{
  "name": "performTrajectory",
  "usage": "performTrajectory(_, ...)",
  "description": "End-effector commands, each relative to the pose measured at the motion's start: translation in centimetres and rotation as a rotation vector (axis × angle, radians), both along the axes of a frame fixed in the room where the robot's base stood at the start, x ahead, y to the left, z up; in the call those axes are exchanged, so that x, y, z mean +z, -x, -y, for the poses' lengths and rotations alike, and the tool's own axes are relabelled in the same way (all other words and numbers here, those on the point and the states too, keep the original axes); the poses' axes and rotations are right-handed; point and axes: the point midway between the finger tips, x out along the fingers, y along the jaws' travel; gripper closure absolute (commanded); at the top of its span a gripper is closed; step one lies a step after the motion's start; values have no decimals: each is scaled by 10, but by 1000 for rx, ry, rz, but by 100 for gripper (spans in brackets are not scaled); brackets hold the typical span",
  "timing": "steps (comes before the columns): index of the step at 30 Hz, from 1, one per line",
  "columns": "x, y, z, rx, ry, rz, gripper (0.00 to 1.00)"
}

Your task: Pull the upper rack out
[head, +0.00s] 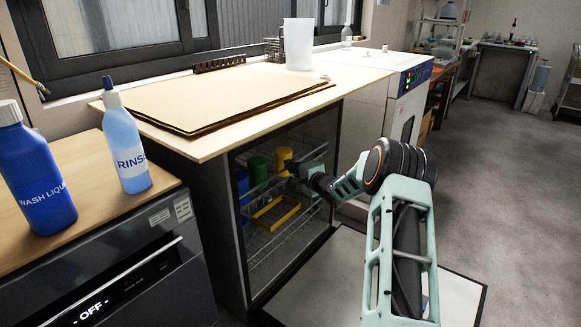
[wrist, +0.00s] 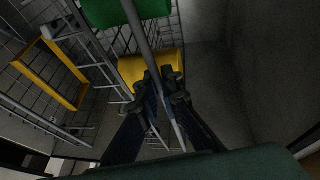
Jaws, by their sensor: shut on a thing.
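The upper rack (head: 259,188) is a wire shelf inside the open drying oven in the head view. Blue (head: 242,184), green (head: 258,170) and yellow (head: 283,158) containers stand on it. My gripper (head: 291,170) reaches the rack's front from the right. In the wrist view, the rack's grey front bar (wrist: 138,32) runs between the fingertips of my gripper (wrist: 163,84), which is shut on it. The yellow container (wrist: 135,68) is just behind the fingers and the green one (wrist: 112,10) is at the top edge. The fingers partly hide the bar.
A yellow tray (head: 275,213) sits on a lower rack, also visible in the wrist view (wrist: 50,75). The oven door (head: 350,278) lies open, low in front of the oven. A worktop (head: 190,148) covers the oven. Open floor (head: 500,180) is at right.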

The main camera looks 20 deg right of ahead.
Motion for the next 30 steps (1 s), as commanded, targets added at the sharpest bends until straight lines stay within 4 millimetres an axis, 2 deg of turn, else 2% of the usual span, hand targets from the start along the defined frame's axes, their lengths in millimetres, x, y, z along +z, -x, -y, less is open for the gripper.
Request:
performTrajectory(11, 0, 1, 1, 0, 0, 0, 100)
performTrajectory(17, 2, 13, 9, -2, 0, -2, 100)
performTrajectory(23, 5, 45, 32, -6, -1, -3, 100)
performTrajectory(30, 6, 99, 67, -6, -2, -3, 100)
